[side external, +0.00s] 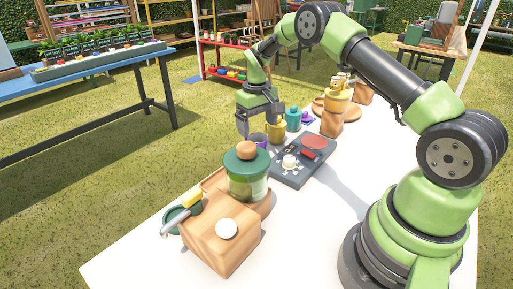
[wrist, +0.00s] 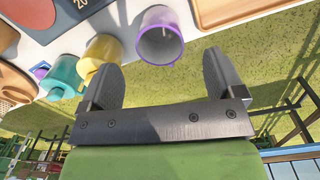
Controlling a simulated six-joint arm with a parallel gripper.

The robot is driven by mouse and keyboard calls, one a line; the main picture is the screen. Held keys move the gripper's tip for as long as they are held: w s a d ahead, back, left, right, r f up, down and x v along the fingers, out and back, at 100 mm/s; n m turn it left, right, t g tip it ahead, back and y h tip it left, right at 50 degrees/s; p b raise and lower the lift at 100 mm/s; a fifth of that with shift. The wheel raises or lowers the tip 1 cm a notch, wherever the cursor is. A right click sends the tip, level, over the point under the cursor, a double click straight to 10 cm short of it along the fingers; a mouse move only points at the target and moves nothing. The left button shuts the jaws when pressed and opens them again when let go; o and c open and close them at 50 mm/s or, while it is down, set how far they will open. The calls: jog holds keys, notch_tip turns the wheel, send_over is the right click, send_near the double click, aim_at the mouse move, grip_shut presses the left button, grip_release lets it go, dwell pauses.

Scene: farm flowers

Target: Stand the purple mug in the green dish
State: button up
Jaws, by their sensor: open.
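The purple mug (side external: 258,139) stands near the table's far edge in the side external view, partly hidden by my gripper and the glass jar. In the wrist view the mug (wrist: 160,17) shows a pale body, a purple rim and its open mouth. My gripper (side external: 260,126) is open and empty, close over the mug. In the wrist view the mug is just beyond the gap between my fingertips (wrist: 160,68), not enclosed by them. A dark green dish (side external: 172,214) is at the table's near left, partly hidden by a wooden block. A tool with a yellow part lies across it.
A dark scale-like device (side external: 289,172) is beside the mug. Yellow (side external: 276,131) and teal (side external: 293,119) vessels stand behind it. The white table's front middle is clear.

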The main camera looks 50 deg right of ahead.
aim_at(258, 144)
notch_tip(258, 144, down, 7)
jog(key=shift+d+f, duration=0.1)
jog(key=shift+f, duration=0.05)
dwell(0.4)
jog(key=c, duration=1.2)
jog(key=shift+o, duration=0.2)
notch_tip(258, 144, up, 10)
jog(key=s+a+n, duration=0.1)
jog(key=a+n, duration=0.4)
jog(key=a, duration=2.4)
jog(key=f, duration=0.5)
jog(key=shift+s+d, duration=0.15)
jog(key=shift+d, duration=0.05)
jog(key=shift+f, duration=2.15)
